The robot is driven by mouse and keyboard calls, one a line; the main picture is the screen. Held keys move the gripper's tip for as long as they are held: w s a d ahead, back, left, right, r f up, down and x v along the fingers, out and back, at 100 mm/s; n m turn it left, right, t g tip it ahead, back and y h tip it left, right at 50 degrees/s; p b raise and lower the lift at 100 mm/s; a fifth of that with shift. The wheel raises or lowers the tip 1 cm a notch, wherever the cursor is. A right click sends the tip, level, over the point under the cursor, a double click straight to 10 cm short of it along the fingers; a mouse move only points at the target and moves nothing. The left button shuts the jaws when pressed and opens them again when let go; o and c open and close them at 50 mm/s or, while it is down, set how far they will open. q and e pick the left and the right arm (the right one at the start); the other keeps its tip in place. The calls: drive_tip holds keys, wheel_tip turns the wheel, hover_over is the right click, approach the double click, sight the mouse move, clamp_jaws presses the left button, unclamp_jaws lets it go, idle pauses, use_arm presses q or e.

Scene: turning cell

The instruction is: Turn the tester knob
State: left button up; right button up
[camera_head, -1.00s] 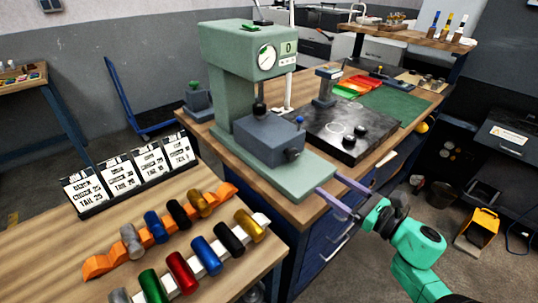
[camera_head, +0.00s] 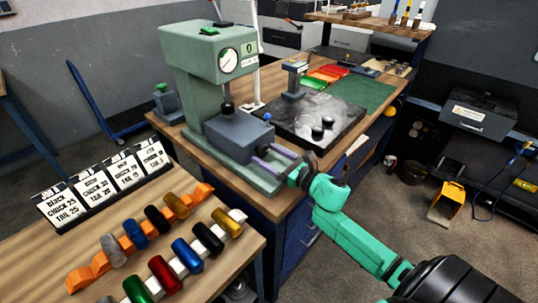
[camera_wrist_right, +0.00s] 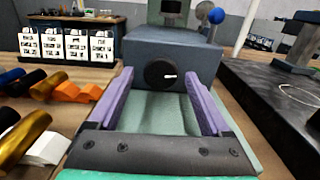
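The green tester (camera_head: 191,60) stands on the workbench, with a round dial on its head and a grey block (camera_head: 238,134) on its base. The black round tester knob (camera_wrist_right: 160,74) with a white mark sits on the front face of the grey block in the right wrist view. My right gripper (camera_head: 270,156) is at the block's front right in the head view. In the wrist view its purple fingers (camera_wrist_right: 160,104) are spread wide, one on each side of the knob, apart from it. In the head view the knob is mostly hidden by the fingers. My left gripper is out of view.
A black plate (camera_head: 296,118) with small black pucks lies right of the tester. A blue-topped lever (camera_wrist_right: 216,16) stands beside the grey block. Label cards (camera_head: 94,191) and racks of coloured cylinders (camera_head: 165,273) fill the nearer table.

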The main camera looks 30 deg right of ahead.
clamp_jaws()
drive_tip(key=shift+f+m+b, duration=0.1)
drive_tip(key=shift+m+b, duration=0.3)
drive_tip(key=shift+m, duration=1.3)
drive_tip(key=shift+o, duration=0.4)
unclamp_jaws()
drive_tip(key=b+v, duration=0.3)
drive_tip(key=v, duration=1.1)
drive_tip(key=shift+s, duration=0.3)
